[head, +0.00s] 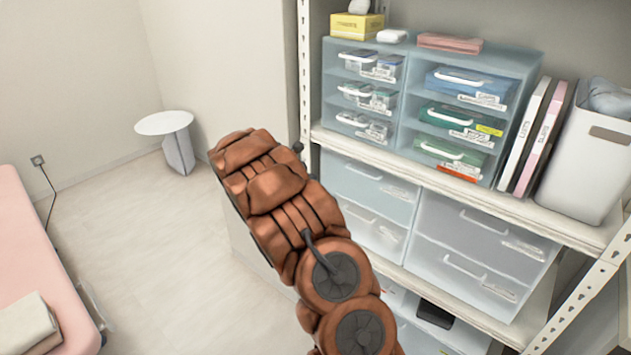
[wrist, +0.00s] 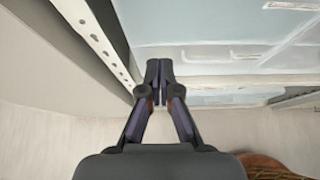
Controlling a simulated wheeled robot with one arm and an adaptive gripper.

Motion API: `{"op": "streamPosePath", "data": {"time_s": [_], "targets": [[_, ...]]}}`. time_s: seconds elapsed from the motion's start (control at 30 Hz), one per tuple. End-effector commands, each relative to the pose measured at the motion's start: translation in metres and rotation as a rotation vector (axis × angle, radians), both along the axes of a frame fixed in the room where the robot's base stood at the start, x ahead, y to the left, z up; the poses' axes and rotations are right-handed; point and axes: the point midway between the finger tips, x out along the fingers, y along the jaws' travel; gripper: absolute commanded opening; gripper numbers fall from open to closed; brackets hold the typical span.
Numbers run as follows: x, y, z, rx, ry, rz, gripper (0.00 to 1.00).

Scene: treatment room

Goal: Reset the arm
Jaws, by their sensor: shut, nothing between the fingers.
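My gripper (wrist: 159,72) shows in the wrist view with its two dark fingers together at the tips and nothing between them. It is in front of the shelf unit, close to a perforated white upright (wrist: 97,38). In the head view my copper-coloured arm reaches up from the bottom middle toward the shelf's left side. The gripper itself cannot be made out in the head view.
The shelf unit (head: 568,222) on the right holds clear drawer boxes (head: 400,62), binders (head: 528,130) and a white bin (head: 585,165). A small round table (head: 163,122) stands by the far wall. A pink bed (head: 22,250) is at left. Floor between is clear.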

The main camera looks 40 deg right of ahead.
Motion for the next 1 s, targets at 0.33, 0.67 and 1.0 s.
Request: {"op": "streamPosePath", "data": {"time_s": [0.33,0.67,1.0], "targets": [[-0.001,0.008,0.004,0.000,0.001,0.000,0.00],[-0.036,0.024,0.037,0.040,-0.119,-0.140,0.00],[-0.122,0.077,0.079,0.168,-0.377,-0.458,0.00]]}}
